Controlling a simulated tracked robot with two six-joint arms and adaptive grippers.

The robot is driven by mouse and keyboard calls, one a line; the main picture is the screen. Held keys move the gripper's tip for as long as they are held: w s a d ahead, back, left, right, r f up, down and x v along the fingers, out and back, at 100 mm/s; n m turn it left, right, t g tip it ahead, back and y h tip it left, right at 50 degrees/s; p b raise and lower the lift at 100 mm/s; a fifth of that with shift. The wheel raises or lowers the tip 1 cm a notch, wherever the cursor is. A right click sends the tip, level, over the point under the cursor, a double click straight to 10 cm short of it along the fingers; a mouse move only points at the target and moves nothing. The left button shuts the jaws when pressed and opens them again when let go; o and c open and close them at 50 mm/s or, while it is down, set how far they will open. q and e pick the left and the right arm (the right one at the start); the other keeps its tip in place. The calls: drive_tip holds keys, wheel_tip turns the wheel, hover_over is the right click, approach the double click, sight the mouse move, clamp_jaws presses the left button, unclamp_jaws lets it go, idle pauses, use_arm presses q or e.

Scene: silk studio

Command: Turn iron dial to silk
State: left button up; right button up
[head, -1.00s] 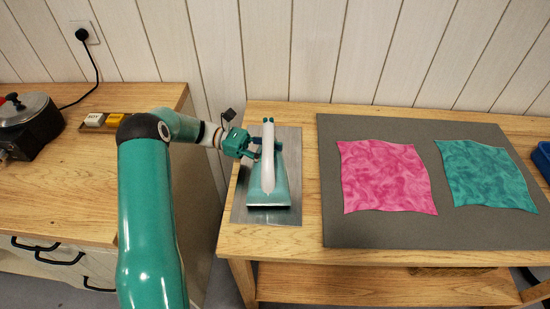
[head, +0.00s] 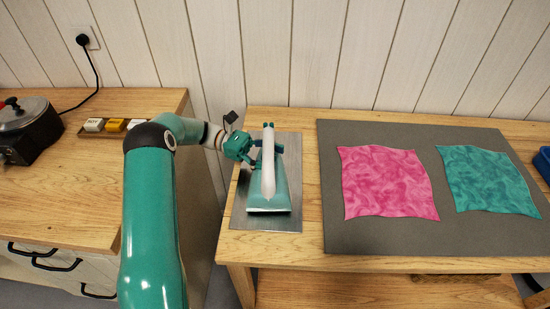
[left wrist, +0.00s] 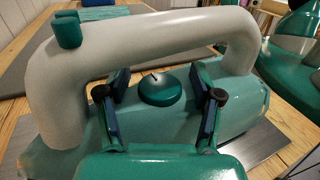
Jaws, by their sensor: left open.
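The iron (head: 268,185), teal with a white handle, stands on a metal plate (head: 293,218) at the left end of the table. In the left wrist view its dial (left wrist: 160,86), a dark green knob with a pointer mark, sits on the body under the white handle (left wrist: 140,48). My left gripper (head: 262,153) reaches in from the left at the handle. In the left wrist view its two fingers (left wrist: 162,108) are open, one on each side of the dial, apart from it. Dial markings are not readable. My right gripper is not in view.
A grey mat (head: 400,235) holds a pink silk cloth (head: 388,183) and a teal silk cloth (head: 488,180). The left counter bears a pot (head: 25,128) and a tray with small labelled blocks (head: 94,125). A blue container (head: 543,162) is at the right edge.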

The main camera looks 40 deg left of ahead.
use_arm(q)
drive_tip(key=a, duration=0.4)
drive_tip(key=s+a, duration=0.1)
drive_tip(key=a, duration=0.1)
drive_tip(key=shift+a+f, duration=0.1)
drive_tip(key=shift+f, duration=0.05)
drive_tip(key=shift+s+a, duration=0.1)
drive_tip(key=shift+a, duration=0.5)
